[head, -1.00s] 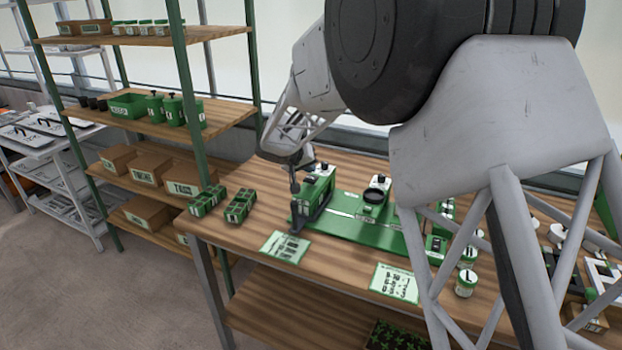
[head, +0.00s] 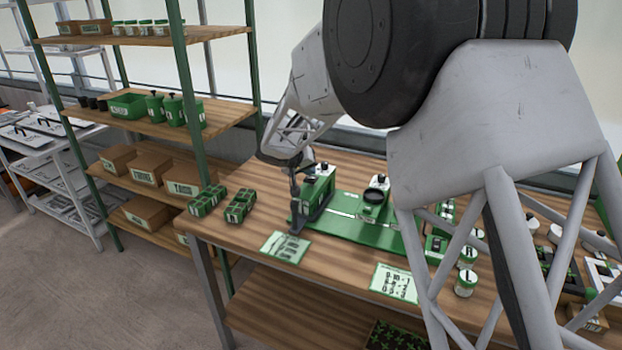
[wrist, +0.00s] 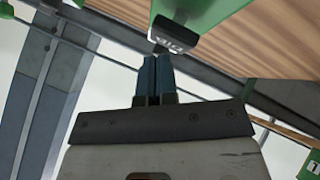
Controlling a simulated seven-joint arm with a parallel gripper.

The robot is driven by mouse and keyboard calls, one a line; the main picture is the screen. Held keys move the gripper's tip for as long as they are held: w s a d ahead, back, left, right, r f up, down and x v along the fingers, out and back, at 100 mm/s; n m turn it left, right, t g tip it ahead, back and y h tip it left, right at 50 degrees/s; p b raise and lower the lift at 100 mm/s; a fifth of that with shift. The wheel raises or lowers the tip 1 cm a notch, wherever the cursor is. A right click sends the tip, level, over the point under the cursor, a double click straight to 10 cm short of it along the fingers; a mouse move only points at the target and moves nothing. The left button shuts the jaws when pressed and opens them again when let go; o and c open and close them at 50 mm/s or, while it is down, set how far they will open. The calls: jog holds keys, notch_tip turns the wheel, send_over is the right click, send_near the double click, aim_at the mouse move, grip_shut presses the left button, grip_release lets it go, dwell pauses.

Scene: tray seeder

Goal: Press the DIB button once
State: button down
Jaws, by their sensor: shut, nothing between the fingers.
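In the wrist view, a black block with a white DIB label (wrist: 172,43) sits on a green part at the top. My gripper (head: 294,180) is at the top of the press stand. In the wrist view its two blue fingers (wrist: 155,60) are together and empty, with their tips right at the lower edge of the DIB block. I cannot tell whether they touch the button, whose face is hidden.
Green seedling packs (head: 239,206) stand left of the seeder. Two printed cards (head: 285,247) lie along the front edge. A cup-topped unit (head: 376,196) stands mid-seeder, and white jars (head: 466,282) stand to the right. A shelf rack (head: 178,120) stands left of the bench.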

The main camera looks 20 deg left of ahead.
aim_at(309, 177)
jog(key=shift+f, duration=0.8)
dwell(1.0)
jog(key=shift+r, duration=0.15)
dwell(0.3)
jog(key=shift+r, duration=1.1)
jog(key=shift+r, duration=2.5)
